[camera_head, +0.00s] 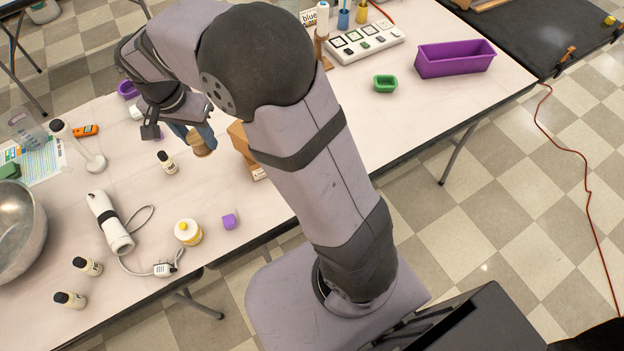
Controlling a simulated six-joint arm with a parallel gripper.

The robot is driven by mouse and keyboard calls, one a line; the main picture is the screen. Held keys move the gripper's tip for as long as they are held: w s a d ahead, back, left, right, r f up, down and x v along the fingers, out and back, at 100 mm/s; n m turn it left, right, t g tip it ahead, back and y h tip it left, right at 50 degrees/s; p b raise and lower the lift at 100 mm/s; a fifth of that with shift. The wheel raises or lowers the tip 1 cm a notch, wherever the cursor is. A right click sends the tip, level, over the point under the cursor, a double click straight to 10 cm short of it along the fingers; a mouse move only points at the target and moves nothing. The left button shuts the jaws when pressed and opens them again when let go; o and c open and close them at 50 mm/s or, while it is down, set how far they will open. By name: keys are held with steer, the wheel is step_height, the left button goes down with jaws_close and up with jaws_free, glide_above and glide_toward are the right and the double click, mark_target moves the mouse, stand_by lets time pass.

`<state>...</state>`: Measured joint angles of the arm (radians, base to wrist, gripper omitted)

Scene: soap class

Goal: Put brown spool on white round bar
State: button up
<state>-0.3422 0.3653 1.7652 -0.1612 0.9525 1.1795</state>
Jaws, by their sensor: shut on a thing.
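My gripper (178,128) is over the left table, below the bent arm. It is shut on the brown spool (203,144), a small tan-brown piece at its lower right; the contact is partly hidden by the fingers and a blue piece beside them. The white round bar seems to be the short round white thing with yellow on it (188,232), near the table's front edge. It lies below the spool in the picture and is apart from it.
A brown box (243,141) stands right of the spool. A metal bowl (18,225) is far left. Bare tabletop lies between the bottle and the cube.

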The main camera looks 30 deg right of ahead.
steer(key=s+d, duration=0.1)
steer(key=d, duration=0.3)
steer(key=s+d+p, duration=0.1)
steer(key=d, duration=0.3)
steer(key=s+d, duration=0.2)
steer(key=d, duration=0.2)
steer(key=shift+r, duration=0.3)
steer(key=s+d+p, duration=0.2)
steer(key=s+d, duration=0.7)
steer(key=shift+s+d+f+b, duration=0.1)
steer(key=shift+f+b, duration=0.1)
steer(key=shift+f, duration=2.6)
steer(key=shift+d+f+b, duration=0.1)
steer(key=shift+f+b, duration=0.05)
steer(key=shift+f, duration=2.6)
steer(key=shift+f+b, duration=0.95)
steer(key=shift+f, duration=1.35)
steer(key=shift+f, duration=0.15)
steer(key=o, duration=1)
